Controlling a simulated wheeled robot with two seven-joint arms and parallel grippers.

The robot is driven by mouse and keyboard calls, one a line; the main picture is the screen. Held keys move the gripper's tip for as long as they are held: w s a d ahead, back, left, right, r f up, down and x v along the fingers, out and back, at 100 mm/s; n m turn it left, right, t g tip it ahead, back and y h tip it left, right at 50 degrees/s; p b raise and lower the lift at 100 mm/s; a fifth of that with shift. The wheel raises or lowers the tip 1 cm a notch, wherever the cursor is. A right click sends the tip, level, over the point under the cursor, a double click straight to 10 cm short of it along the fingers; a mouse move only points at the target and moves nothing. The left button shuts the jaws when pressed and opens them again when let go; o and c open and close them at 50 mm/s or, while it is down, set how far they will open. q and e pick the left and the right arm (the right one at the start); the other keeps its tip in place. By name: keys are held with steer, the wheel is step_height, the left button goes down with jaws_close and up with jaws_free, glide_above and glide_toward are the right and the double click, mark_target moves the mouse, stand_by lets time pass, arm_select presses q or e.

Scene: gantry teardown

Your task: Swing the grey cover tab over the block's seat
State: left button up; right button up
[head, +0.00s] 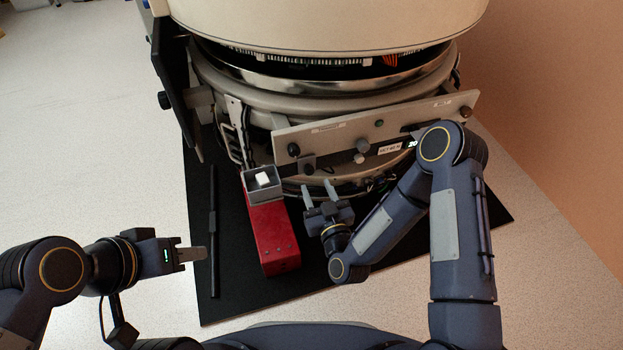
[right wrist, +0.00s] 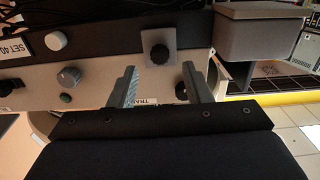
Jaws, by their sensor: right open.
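A light grey square plate with a black knob, which looks like the grey cover tab (head: 308,168), sits at the lower edge of the gantry's grey panel. It also shows in the right wrist view (right wrist: 171,39). I cannot clearly make out the block or its seat. My right gripper (head: 319,189) is open and empty, just below the panel. In the right wrist view its fingers (right wrist: 160,75) stand either side of the knob's line, with no contact visible. My left gripper (head: 190,255) is away at the left over the mat's edge; its fingers overlap in the picture.
A red case (head: 273,240) stands on the black mat (head: 235,290), with a grey open box (head: 252,197) holding a white item at its far end. A black rod (head: 213,230) lies left of it. The panel (head: 330,136) carries other knobs. The gantry ring overhangs behind.

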mark_target(310, 174)
steer(key=shift+b+x, duration=0.35)
steer(key=shift+x, duration=2.45)
jaws_close()
